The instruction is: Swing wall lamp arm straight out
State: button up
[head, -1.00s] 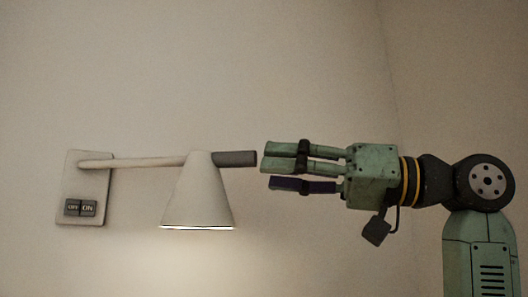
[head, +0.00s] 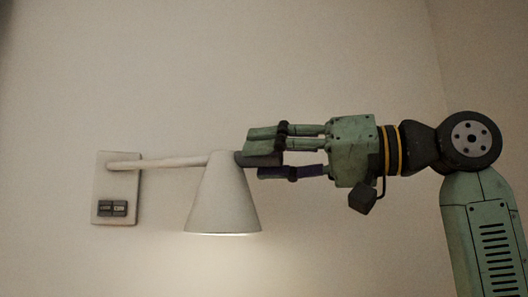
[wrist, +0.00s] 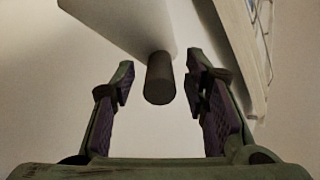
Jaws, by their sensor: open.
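The wall lamp has a pale arm (head: 172,163) running right from a wall plate (head: 117,205). A white cone shade (head: 224,200) hangs near its end, lit below. A dark grey grip (head: 240,158) sticks out past the shade and also shows in the wrist view (wrist: 160,80). My gripper (head: 255,153) is open, its fingers pointing left around the grip. In the wrist view my gripper (wrist: 158,85) has the grip's end between its two fingertips, with a gap on both sides. The fingers partly hide the grip in the head view.
The wall plate carries a small switch (head: 112,208). In the wrist view a pale framed thing (wrist: 240,50) stands at the upper right, close beyond the right finger. The wall around the lamp is bare.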

jog(key=shift+w+a, duration=0.15)
jog(key=shift+a, duration=0.35)
grip_shut()
dwell(0.6)
